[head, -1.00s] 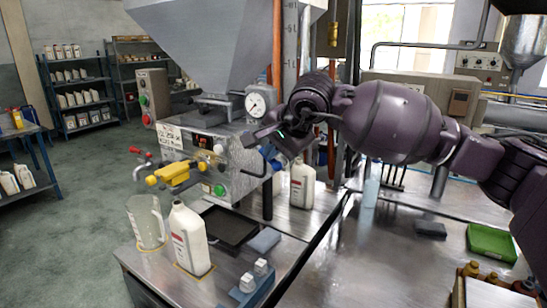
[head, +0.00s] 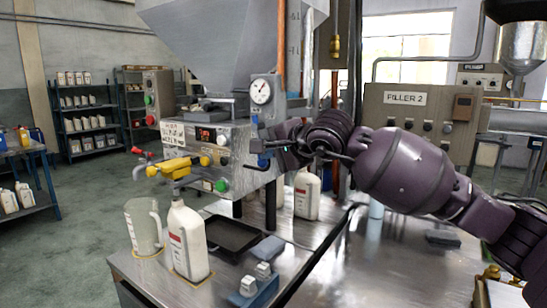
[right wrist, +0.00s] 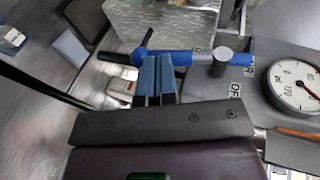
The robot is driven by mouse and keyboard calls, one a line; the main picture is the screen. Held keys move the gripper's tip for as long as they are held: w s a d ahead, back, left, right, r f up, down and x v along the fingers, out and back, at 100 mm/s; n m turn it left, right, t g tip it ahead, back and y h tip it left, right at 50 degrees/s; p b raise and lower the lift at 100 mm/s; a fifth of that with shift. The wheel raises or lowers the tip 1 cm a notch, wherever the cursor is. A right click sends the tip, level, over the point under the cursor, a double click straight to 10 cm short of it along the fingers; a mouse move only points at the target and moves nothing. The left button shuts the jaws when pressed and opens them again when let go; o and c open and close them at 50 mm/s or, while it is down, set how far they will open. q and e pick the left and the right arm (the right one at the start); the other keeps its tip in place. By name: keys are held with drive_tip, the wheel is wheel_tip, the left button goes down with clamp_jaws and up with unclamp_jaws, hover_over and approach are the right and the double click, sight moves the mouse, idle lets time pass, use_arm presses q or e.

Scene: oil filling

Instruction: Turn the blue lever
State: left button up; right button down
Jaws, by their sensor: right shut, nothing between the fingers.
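The blue lever (right wrist: 203,57) lies across the upper part of the right wrist view, with a blue rounded end at its left and a dark round knob over its right part. A small blue bit of it (head: 263,161) shows at the right side of the filling machine in the head view. My right gripper (right wrist: 157,62) has its blue fingers shut and empty, with the tips at the lever's left part. I cannot tell whether they touch it. In the head view my right gripper (head: 268,146) is beside the machine's right side. My left gripper is in neither view.
The filling machine (head: 206,150) carries a pressure gauge (head: 261,91), which also shows beside the lever in the wrist view (right wrist: 298,82). A clear jug (head: 143,228), a white bottle (head: 187,243) and a black tray (head: 232,236) stand below. Another bottle (head: 307,196) stands behind.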

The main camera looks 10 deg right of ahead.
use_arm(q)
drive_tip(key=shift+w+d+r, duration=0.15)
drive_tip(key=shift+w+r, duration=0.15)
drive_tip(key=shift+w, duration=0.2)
use_arm(e)
drive_tip(key=shift+w+a+f, duration=0.3)
drive_tip(key=shift+w, duration=0.1)
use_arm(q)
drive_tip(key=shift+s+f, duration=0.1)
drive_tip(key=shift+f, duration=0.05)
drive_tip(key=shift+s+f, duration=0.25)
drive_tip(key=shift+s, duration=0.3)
use_arm(e)
drive_tip(key=shift+f, duration=0.1)
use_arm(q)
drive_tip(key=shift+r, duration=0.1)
